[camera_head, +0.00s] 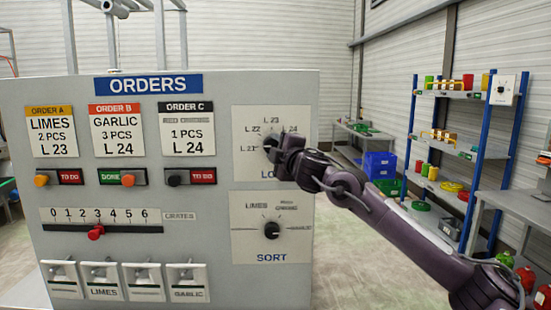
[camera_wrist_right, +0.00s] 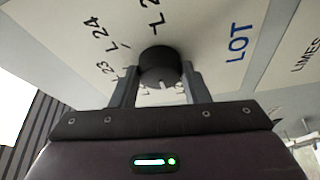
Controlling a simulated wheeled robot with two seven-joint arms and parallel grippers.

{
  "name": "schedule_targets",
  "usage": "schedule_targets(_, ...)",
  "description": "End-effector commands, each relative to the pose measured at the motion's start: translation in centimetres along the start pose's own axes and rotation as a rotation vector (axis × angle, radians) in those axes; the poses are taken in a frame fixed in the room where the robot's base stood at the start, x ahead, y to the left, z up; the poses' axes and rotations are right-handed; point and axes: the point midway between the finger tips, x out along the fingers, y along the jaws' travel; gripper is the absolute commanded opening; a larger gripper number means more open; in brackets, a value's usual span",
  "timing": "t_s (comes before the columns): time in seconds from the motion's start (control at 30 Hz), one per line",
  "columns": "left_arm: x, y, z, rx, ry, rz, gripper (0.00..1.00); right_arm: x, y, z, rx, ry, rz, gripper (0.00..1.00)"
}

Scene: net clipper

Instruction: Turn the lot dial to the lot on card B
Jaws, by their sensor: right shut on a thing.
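Card B (camera_head: 116,130) on the panel in the head view is headed ORDER B and reads GARLIC, 3 PCS, L 24. The LOT plate (camera_head: 243,174) is to the right of the cards, with lot labels such as L 22, L 23 and L 24 around its dial. My right gripper (camera_head: 275,150) reaches in from the right and covers most of that dial in the head view. In the right wrist view the black lot dial knob (camera_wrist_right: 158,64) sits between the two fingers, which are shut on it. I cannot tell which lot its pointer is at. My left gripper is not in view.
The SORT dial (camera_head: 271,230) is just below the LOT plate. A red crates slider (camera_head: 96,233) stands near 3, above several white flip tags. Status sliders sit under the cards; card B's reads DONE. A blue-post shelf (camera_head: 475,95) stands at the far right.

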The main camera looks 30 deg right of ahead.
Motion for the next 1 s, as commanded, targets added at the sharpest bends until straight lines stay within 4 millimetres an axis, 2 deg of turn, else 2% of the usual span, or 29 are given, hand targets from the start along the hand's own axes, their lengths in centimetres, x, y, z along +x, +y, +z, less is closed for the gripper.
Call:
schedule_targets(0.03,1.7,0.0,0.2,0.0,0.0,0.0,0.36,0.0,-1.1,0.0,0.041,0.003,0.014,0.19)
schedule_targets(0.4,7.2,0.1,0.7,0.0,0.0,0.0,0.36,0.0,-1.3,-0.1,0.366,0.004,0.147,0.19)
schedule_targets(0.7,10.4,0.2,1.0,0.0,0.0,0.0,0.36,0.1,-1.4,-0.3,0.63,0.002,0.255,0.19)
schedule_targets(1.0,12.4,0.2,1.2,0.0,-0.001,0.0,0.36,0.2,-1.3,-0.6,0.893,0.002,0.363,0.19)
